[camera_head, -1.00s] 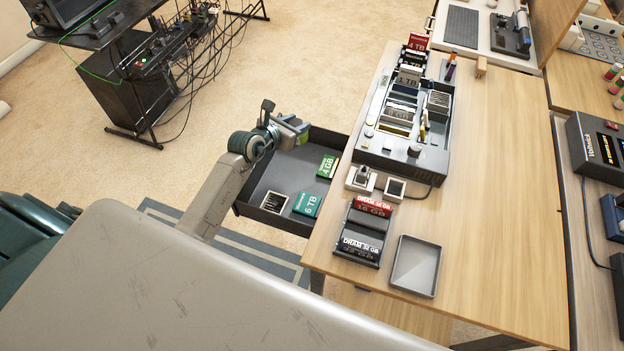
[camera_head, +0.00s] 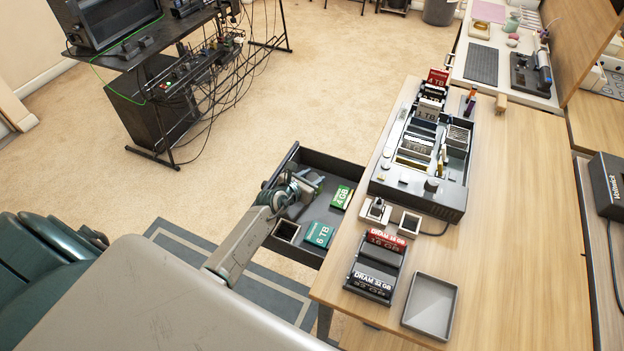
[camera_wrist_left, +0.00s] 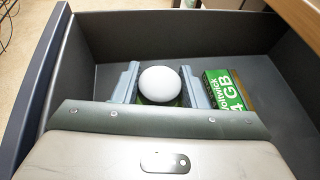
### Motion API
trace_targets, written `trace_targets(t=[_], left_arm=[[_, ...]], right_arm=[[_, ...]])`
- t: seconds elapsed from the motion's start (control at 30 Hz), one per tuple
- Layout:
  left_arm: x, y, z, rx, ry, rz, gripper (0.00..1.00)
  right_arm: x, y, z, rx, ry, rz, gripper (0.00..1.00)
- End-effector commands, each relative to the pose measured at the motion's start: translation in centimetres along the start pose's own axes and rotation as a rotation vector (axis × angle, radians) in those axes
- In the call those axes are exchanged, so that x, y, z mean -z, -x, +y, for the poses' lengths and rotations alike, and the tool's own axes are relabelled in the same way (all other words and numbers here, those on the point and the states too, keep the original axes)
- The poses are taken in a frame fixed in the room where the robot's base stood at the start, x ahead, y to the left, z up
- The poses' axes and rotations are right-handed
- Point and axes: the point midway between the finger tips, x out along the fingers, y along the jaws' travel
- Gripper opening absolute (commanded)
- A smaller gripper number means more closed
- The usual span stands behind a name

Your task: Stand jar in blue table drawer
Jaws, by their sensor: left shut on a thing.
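The jar (camera_wrist_left: 160,82) shows in the left wrist view as a round white top with a little green below it. My left gripper (camera_head: 311,187) is shut on it, one finger on each side, low inside the open drawer (camera_head: 337,158). The drawer looks dark grey and slides out from the left side of the wooden table. In the head view the gripper and wrist hide the jar. I cannot tell whether the jar touches the drawer floor. My right gripper is not in view.
In the drawer, a green 4 GB box (camera_wrist_left: 228,90) lies right of the jar. A teal 6 TB box (camera_head: 318,234) and a small open-topped box (camera_head: 286,231) lie nearer the front. On the table are a grey organiser (camera_head: 415,187), DRAM boxes (camera_head: 373,281) and a grey tray (camera_head: 430,305).

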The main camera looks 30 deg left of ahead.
Motion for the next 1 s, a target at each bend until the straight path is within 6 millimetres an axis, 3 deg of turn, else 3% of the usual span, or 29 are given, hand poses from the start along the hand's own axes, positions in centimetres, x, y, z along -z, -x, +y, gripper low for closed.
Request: trace_targets(t=[0.27,0.3,0.4,0.77,1.0], left_arm=[[0.3,-0.1,0.0,0.0,-0.001,-0.001,0.13],[0.2,-0.1,0.0,0.0,-0.001,0.0,0.44],[0.2,-0.1,0.0,0.0,-0.001,0.0,0.6],[-0.2,0.3,0.0,0.0,-0.001,0.001,0.6],[-0.2,4.7,0.0,0.0,-0.004,0.003,0.6]], right_arm=[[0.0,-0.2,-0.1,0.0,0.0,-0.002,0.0],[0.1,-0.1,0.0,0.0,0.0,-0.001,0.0],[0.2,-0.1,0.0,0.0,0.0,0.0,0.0],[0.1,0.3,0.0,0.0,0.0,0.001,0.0],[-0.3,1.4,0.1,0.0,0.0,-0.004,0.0]])
